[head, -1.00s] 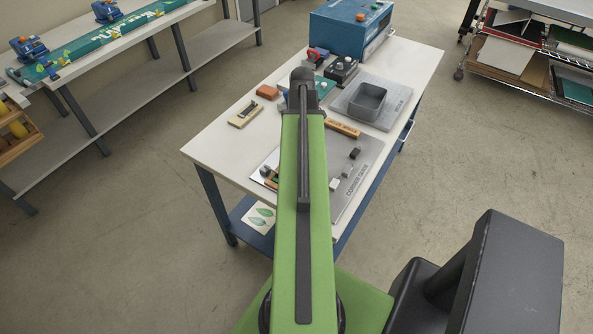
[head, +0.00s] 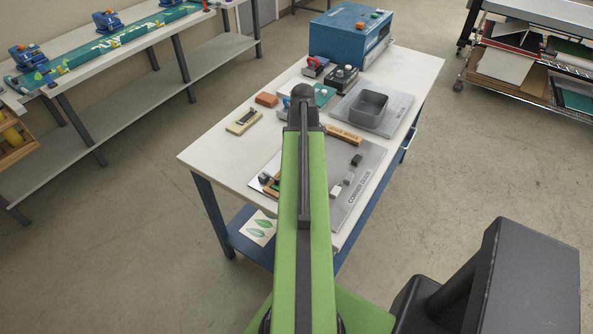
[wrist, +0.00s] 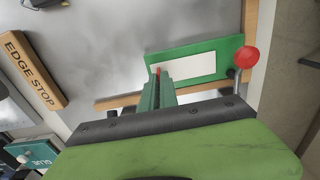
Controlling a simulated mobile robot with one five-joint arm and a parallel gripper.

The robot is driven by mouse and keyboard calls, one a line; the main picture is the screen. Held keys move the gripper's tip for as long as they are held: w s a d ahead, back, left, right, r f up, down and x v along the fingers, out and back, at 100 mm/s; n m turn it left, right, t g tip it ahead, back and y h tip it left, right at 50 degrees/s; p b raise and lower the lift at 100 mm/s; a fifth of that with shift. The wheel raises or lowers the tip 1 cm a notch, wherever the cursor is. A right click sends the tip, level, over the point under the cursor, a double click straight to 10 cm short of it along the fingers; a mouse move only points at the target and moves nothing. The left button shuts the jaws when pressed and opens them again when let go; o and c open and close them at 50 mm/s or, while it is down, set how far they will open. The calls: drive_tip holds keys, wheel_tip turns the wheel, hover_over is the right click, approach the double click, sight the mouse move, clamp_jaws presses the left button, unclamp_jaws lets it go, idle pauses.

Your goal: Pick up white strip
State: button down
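The white strip (wrist: 187,68) lies on a green rectangular plate (wrist: 221,52) in the wrist view. My gripper (wrist: 158,78) shows there as two green fingers close together, their tips near the left end of the strip. A small red spot shows at the tips. I cannot tell whether the fingers touch the strip or how far apart they are. In the head view my green arm hides my gripper and the strip.
A red ball-topped lever (wrist: 247,57) stands just right of the plate. Wooden edge bars and an "EDGE STOP" block (wrist: 30,70) border the grey plate. On the bench (head: 225,165) are a grey bin (head: 368,106), a blue machine (head: 345,35) and small blocks.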

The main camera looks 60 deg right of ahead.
idle(0.3)
wheel_tip(320, 180, up, 5)
drive_tip(key=p, duration=0.5)
drive_tip(key=shift+r, duration=0.2)
drive_tip(key=s+d+r+p, duration=0.5)
drive_tip(key=s+p, duration=0.1)
drive_tip(key=s, duration=0.4)
drive_tip(key=shift+d+r, duration=0.35)
drive_tip(key=shift+s+r, duration=0.1)
drive_tip(key=shift+r, duration=0.05)
wheel_tip(320, 180, up, 5)
drive_tip(key=p, duration=0.5)
drive_tip(key=shift+f, duration=0.2)
